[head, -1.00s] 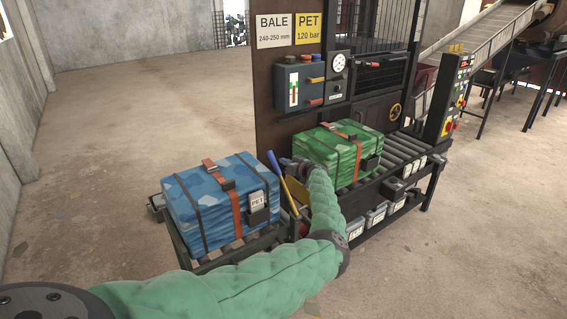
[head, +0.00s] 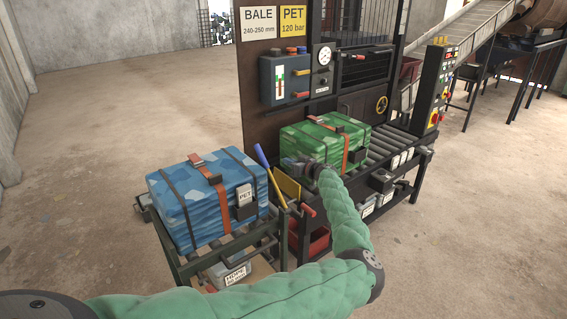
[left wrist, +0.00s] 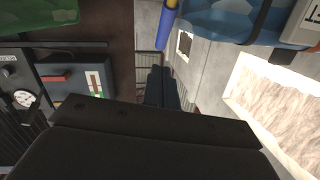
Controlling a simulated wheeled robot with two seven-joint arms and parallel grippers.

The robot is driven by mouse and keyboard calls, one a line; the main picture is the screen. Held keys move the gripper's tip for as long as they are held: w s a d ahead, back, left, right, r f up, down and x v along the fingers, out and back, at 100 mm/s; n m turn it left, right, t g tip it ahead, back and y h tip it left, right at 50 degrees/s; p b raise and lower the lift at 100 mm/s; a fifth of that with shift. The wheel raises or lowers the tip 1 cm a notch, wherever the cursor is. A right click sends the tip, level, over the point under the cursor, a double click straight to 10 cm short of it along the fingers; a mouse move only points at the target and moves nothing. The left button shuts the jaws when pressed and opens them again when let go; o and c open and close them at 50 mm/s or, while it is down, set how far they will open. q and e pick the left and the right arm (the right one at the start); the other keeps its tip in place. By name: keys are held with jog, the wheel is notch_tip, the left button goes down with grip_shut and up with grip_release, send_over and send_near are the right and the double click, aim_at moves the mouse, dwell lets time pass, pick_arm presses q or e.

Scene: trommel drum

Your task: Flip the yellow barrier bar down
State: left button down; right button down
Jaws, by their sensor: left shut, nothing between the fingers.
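A slanted bar (head: 276,187) with a yellow lower part and a blue upper end stands between the blue and green bales; its blue part (left wrist: 166,28) also shows in the left wrist view. A flat yellow plate (head: 288,188) stands just right of it; I cannot tell whether they are one piece. My left gripper (head: 291,163) is beside the green bale, to the right of the bar's upper half. In the left wrist view its dark fingers (left wrist: 163,88) are together and empty, apart from the blue part. My right gripper is out of view.
The blue bale (head: 190,205) sits on a low cart (head: 185,266) at left. The green bale (head: 300,139) is on the roller table (head: 385,148) at right. The dark machine panel (head: 257,100) with a control box (head: 286,78) rises behind. Open floor lies left.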

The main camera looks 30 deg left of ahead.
pick_arm(q)
jog(key=shift+s+d, duration=0.15)
jog(key=shift+d, duration=0.3)
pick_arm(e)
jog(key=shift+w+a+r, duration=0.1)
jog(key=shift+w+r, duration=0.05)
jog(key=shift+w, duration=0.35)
pick_arm(q)
jog(key=shift+r, duration=0.1)
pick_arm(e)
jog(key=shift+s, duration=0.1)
